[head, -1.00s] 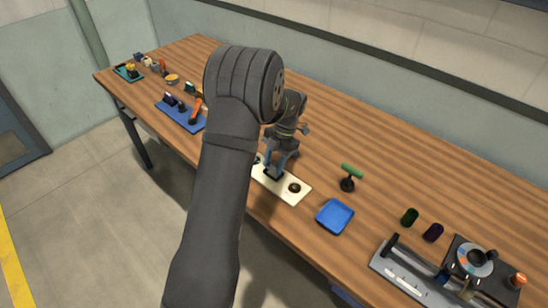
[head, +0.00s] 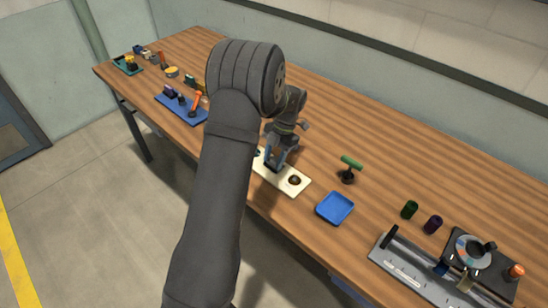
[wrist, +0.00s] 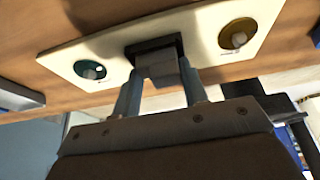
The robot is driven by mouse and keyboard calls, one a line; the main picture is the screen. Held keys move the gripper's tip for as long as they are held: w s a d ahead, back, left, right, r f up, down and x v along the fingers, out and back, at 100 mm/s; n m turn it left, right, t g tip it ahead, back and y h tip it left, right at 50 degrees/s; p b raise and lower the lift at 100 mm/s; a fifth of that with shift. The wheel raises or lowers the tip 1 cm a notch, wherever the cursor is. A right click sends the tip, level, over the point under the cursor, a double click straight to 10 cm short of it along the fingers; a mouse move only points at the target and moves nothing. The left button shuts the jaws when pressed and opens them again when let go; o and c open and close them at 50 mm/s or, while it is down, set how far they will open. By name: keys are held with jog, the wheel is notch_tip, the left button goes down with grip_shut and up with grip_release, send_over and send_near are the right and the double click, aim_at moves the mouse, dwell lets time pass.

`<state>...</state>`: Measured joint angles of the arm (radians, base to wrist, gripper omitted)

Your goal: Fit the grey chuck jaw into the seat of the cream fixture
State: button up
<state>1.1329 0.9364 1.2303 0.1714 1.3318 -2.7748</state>
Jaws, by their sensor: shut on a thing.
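The cream fixture (head: 295,186) is a flat plate near the front edge of the table, partly hidden by my arm in the head view. In the wrist view the cream fixture (wrist: 197,30) has a dark seat (wrist: 150,44) in its middle, between two round recesses. My gripper (wrist: 160,80) is shut on the grey chuck jaw (wrist: 162,69), held between its blue-grey fingers right at the seat. The jaw overlaps the seat in the picture; I cannot tell how deep it sits. In the head view my gripper (head: 275,160) is over the fixture, and the jaw cannot be made out.
A blue tray (head: 335,208) lies right of the fixture, with a green-topped T-handle (head: 349,168) behind it. Green and purple cups and a grey device (head: 440,270) stand farther right. A blue tray of parts (head: 181,107) lies left. The table behind is largely clear.

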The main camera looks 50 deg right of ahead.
jog(key=shift+x, duration=0.9)
jog(key=o, duration=1.1)
jog(key=shift+s+d, duration=0.1)
jog(key=shift+c, duration=1.1)
jog(key=shift+d+r, duration=0.1)
jog(key=shift+r, duration=0.5)
jog(key=shift+o, duration=1)
jog(key=shift+r, duration=0.55)
jog(key=shift+d+r, duration=0.1)
jog(key=shift+r, duration=2.45)
jog(key=shift+f, duration=3.4)
